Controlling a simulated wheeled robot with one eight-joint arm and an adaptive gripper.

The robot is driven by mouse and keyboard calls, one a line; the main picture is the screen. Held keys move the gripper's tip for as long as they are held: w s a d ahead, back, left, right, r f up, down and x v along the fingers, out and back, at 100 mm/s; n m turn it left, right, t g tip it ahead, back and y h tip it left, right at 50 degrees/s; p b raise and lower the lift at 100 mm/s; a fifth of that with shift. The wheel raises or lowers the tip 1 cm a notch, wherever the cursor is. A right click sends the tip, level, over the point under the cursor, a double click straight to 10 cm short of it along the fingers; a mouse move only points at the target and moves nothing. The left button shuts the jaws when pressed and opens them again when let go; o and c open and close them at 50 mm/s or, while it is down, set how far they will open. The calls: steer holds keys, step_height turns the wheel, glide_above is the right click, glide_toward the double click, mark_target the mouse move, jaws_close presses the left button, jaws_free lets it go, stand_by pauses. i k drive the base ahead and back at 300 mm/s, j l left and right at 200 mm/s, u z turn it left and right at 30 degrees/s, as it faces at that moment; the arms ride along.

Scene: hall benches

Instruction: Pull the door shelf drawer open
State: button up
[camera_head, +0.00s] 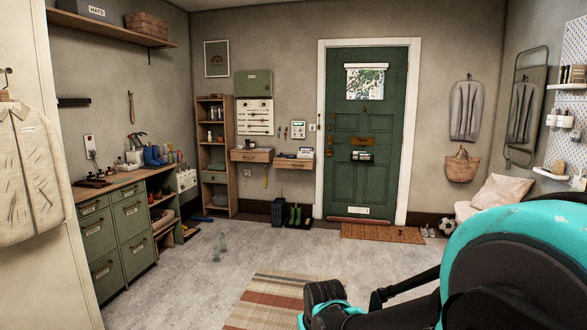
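Two small wall-mounted wooden shelf drawers hang to the left of the green door. The nearer-to-door drawer (295,164) has a small dark handle and items on its top. The other drawer (251,156) is a little higher and further left. Both fronts look closed, though they are small at this distance. I cannot tell for certain which one is the door shelf drawer. My teal and black arm fills the lower right, far across the room from both drawers. Dark end parts of it show at the bottom, but I cannot make out the gripper's fingers or anything held.
A striped rug (265,302) lies on open grey floor ahead. Green boots (295,215) and a dark bin (279,213) stand below the drawers. A green cabinet (117,237) lines the left wall; a doormat (382,233) lies before the door (344,125).

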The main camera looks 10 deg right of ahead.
mark_target(287, 164)
steer(key=i+z, duration=0.15)
steer(key=z, duration=0.35)
steer(key=i, duration=4.35)
steer(key=i+l+u, duration=0.15)
steer(key=i, duration=1.15)
steer(key=l+u, duration=0.05)
